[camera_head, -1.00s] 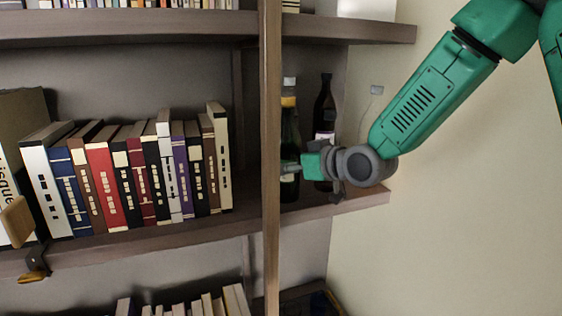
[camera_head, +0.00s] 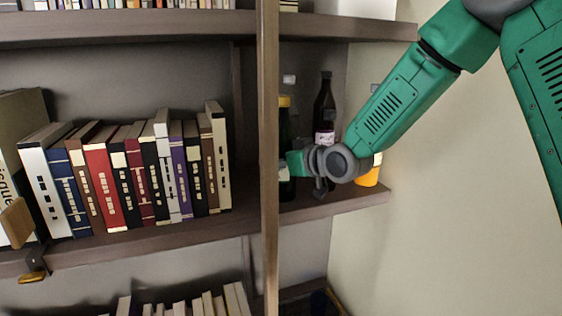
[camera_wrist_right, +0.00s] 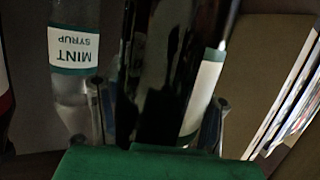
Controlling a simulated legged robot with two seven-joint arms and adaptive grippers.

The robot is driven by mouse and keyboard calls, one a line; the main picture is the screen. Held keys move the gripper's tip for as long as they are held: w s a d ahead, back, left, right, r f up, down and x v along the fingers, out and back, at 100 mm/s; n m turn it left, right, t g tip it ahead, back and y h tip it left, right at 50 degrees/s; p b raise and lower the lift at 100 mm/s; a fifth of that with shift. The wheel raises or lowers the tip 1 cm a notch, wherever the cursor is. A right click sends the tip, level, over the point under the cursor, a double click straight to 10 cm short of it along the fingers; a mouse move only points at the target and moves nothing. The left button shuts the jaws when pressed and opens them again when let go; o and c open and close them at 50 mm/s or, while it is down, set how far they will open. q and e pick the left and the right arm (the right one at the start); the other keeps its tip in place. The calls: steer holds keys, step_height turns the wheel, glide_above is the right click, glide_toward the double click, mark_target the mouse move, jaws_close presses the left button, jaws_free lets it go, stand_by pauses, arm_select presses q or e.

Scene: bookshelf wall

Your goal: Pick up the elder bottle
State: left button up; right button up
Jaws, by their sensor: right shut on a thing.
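A dark green bottle (camera_head: 285,128) with a yellow band at its top stands partly behind the shelf's upright post. My right gripper (camera_head: 287,168) is at its lower body. In the right wrist view the dark bottle (camera_wrist_right: 165,75), with a pale label at its side, is between the fingers of the right gripper (camera_wrist_right: 160,115), which is shut on it. I cannot read that label, so I cannot tell whether it says elder. A clear bottle (camera_wrist_right: 75,45) labelled mint syrup stands beside it. A dark brown bottle (camera_head: 325,105) stands to the right, partly hidden by my wrist. My left gripper is out of view.
The wooden post (camera_head: 270,230) stands close to the gripper's left. A row of books (camera_head: 125,175) fills the shelf left of it. An orange container (camera_head: 370,176) shows behind my wrist near the shelf's right end. Another shelf board (camera_head: 200,25) lies above.

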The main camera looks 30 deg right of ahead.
steer(key=shift+d+r, duration=0.2)
steer(key=shift+d, duration=0.25)
steer(key=r, duration=0.6)
steer(key=a+r, duration=0.1)
steer(key=r, duration=0.2)
steer(key=shift+r, duration=0.2)
steer(key=shift+d+r, duration=0.1)
steer(key=shift+d, duration=0.1)
